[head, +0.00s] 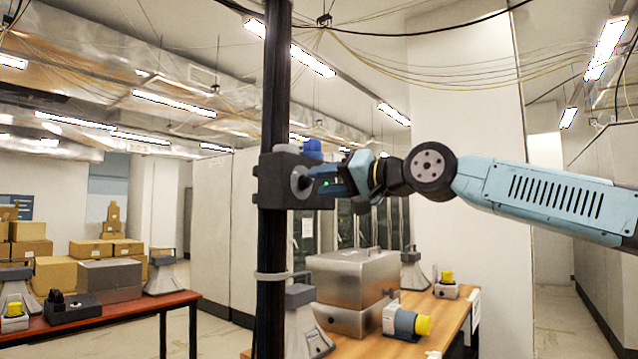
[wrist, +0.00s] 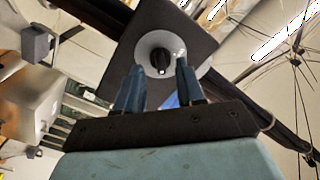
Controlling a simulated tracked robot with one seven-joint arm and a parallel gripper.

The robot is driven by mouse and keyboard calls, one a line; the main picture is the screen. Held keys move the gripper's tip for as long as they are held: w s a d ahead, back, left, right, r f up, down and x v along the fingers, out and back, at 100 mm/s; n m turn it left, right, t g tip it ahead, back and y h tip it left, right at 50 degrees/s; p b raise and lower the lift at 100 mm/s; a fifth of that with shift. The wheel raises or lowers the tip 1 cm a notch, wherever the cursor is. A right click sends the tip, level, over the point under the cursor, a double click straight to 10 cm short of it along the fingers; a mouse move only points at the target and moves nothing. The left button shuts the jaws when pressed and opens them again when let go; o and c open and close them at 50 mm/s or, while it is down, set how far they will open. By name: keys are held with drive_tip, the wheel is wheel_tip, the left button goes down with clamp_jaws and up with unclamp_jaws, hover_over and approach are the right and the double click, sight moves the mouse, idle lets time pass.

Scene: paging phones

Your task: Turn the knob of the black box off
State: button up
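The black box (head: 268,183) is fixed to a dark upright pole, with a blue part on top. Its knob (head: 302,182) faces right, toward my arm. In the wrist view the dark knob (wrist: 161,61) sits at the centre of a pale round plate (wrist: 150,42) on the box face. My gripper (head: 320,183) is close in front of the knob. In the wrist view its two blue fingers (wrist: 159,68) are spread, one on each side of the knob, with gaps between them and it. The head view does not show clearly how deep the fingertips reach.
The dark pole (head: 272,100) runs from top to bottom. Below my arm, a wooden table (head: 440,312) carries metal boxes (head: 352,278) and a grey device with a yellow end (head: 405,322). A red-brown table (head: 110,312) stands left. Cables hang overhead.

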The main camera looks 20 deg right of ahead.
drive_tip(key=shift+x, duration=0.85)
clamp_jaws()
